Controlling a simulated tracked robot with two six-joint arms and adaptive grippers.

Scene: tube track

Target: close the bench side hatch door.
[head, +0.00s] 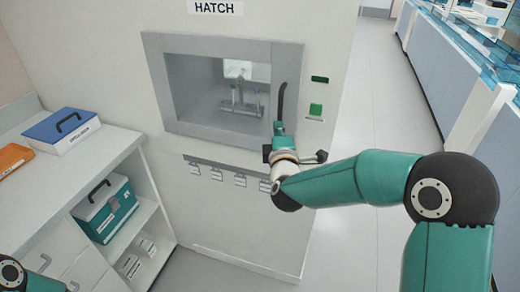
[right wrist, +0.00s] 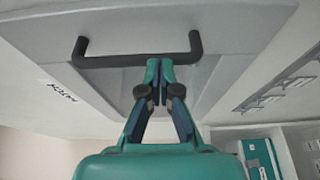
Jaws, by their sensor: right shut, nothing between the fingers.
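The hatch door (head: 286,75) is a grey framed panel with a window, set in the pale wall under the HATCH sign. It looks flush or nearly so with its frame; I cannot tell whether it is fully shut. Its dark bar handle (head: 281,100) stands upright on the right side. The handle also shows in the right wrist view (right wrist: 125,62). My right gripper (head: 279,128) is shut and empty at the lower end of the handle. Its fingertips (right wrist: 160,64) are at the bar, not around it; contact is unclear. My left gripper is out of view.
A small dark panel (head: 320,79) and a green button (head: 316,109) are right of the hatch. Labelled hooks (head: 217,174) run below it. A counter (head: 95,150) with a blue box (head: 62,130) stands left. The aisle floor (head: 365,90) is clear.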

